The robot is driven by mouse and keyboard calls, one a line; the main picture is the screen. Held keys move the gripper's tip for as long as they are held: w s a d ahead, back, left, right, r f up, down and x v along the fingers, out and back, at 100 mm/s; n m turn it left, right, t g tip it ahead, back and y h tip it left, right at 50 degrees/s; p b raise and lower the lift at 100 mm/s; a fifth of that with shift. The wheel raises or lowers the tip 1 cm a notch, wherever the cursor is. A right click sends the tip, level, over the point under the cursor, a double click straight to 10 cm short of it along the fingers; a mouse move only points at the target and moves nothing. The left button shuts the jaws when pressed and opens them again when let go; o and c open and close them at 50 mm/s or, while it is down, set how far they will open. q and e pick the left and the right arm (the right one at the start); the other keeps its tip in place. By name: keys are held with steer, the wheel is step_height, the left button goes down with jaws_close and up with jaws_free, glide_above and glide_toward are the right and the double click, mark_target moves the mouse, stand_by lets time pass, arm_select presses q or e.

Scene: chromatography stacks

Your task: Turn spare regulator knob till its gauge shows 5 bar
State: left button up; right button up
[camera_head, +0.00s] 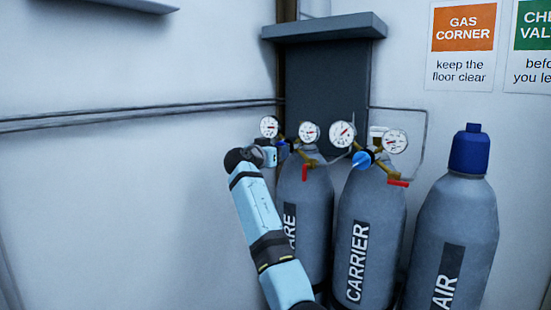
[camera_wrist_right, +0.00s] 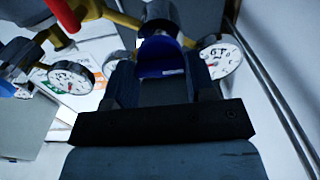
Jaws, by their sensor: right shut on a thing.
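The spare cylinder (camera_head: 312,190) stands left of the carrier cylinder, its label partly hidden by my right arm. Its regulator has two round white gauges, a left one (camera_head: 269,127) and a right one (camera_head: 309,132). Their needles are too small to read surely. My right gripper (camera_head: 274,153) is at this regulator, below the left gauge. In the right wrist view its fingers (camera_wrist_right: 160,72) are shut on the blue knob (camera_wrist_right: 160,56), one on each side. A gauge (camera_wrist_right: 221,60) shows beside the right finger, with a red needle I cannot read exactly. My left gripper is out of view.
The carrier cylinder (camera_head: 368,235) has its own blue knob (camera_head: 362,160), gauges (camera_head: 341,134) and red lever (camera_head: 398,183). The spare's red lever (camera_head: 305,173) is close right of my gripper. The air cylinder (camera_head: 455,220) stands further right.

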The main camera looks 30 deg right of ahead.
stand_by(0.3)
steer(key=o, duration=0.9)
steer(key=shift+o, duration=0.2)
steer(key=b+v, duration=0.2)
steer(key=v, duration=1.2)
steer(key=shift+d+f, duration=0.1)
steer(key=shift+f, duration=0.05)
